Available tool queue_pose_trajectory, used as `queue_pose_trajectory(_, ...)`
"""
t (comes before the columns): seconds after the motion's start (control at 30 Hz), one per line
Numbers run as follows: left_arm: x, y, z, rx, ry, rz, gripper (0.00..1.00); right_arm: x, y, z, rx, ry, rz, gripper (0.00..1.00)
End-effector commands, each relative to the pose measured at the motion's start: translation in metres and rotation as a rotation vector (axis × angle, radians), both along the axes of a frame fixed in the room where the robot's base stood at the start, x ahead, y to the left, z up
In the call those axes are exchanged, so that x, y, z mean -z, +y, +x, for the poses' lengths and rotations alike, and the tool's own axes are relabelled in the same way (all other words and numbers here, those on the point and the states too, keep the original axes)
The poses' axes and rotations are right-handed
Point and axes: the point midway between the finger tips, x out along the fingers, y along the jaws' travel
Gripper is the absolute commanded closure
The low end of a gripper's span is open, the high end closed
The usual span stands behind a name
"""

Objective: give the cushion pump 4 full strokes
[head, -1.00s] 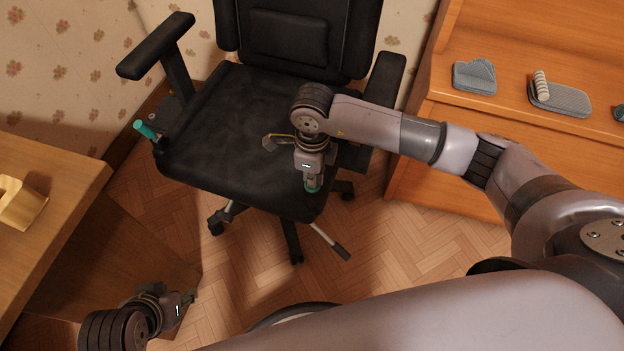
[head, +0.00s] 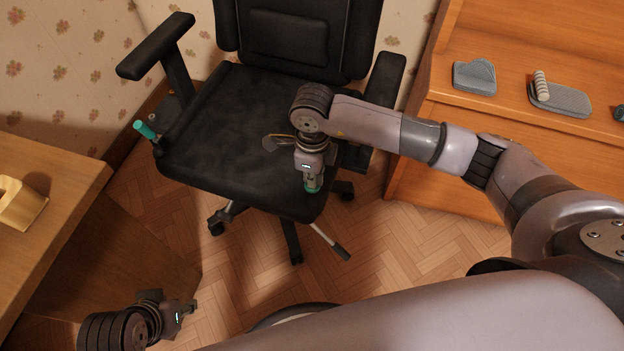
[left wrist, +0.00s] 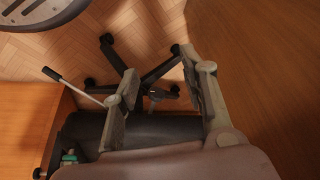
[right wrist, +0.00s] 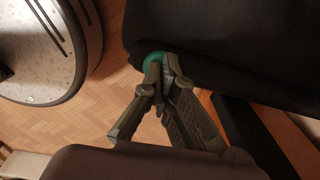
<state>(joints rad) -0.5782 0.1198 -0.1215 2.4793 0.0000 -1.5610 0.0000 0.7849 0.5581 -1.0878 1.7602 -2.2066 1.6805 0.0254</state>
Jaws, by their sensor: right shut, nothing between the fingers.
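The black office chair (head: 235,125) stands in the middle of the head view. A teal bulb, which looks like the cushion pump (head: 312,188), sits at the seat's front right edge. It also shows in the right wrist view (right wrist: 152,61). My right gripper (head: 311,184) points down at the bulb; its fingers are shut, with nothing between them. In the right wrist view the fingertips (right wrist: 163,62) are against or just over the bulb, partly hiding it. I cannot tell how far it is pressed. My left gripper (head: 190,305) is low at the left, open and empty, away from the chair.
A teal-ended handle (head: 145,130) sticks out at the seat's left side. A lever (head: 341,252) reaches out below the seat front. A wooden desk (head: 60,170) stands left, and an orange-brown desk (head: 440,110) with small grey items stands right. Floor is clear in front.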

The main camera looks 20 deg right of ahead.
Motion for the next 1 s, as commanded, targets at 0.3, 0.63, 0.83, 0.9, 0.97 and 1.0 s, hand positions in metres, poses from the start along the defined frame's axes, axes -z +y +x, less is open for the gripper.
queue_pose_trajectory(0.3,0.001,0.0,-0.001,-0.001,0.006,0.002,0.6,0.001,0.0,-0.001,0.0,0.002,-0.001,1.0)
queue_pose_trajectory(0.63,0.0,-0.001,0.005,0.002,-0.023,-0.004,0.6,0.002,0.0,-0.001,0.0,0.002,-0.001,1.0)
queue_pose_trajectory(0.83,-0.001,-0.003,0.009,0.003,-0.04,-0.008,0.6,0.003,0.0,-0.001,0.0,0.002,-0.001,1.0)
queue_pose_trajectory(0.9,-0.001,-0.003,0.01,0.004,-0.044,-0.009,0.6,0.003,0.0,-0.001,0.0,0.002,-0.001,1.0)
queue_pose_trajectory(0.97,-0.001,-0.003,0.01,0.004,-0.046,-0.009,0.6,0.003,0.0,-0.001,0.0,0.002,-0.001,1.0)
queue_pose_trajectory(1.0,-0.001,-0.003,0.01,0.004,-0.046,-0.009,0.6,0.003,0.0,-0.001,0.0,0.002,-0.001,1.0)
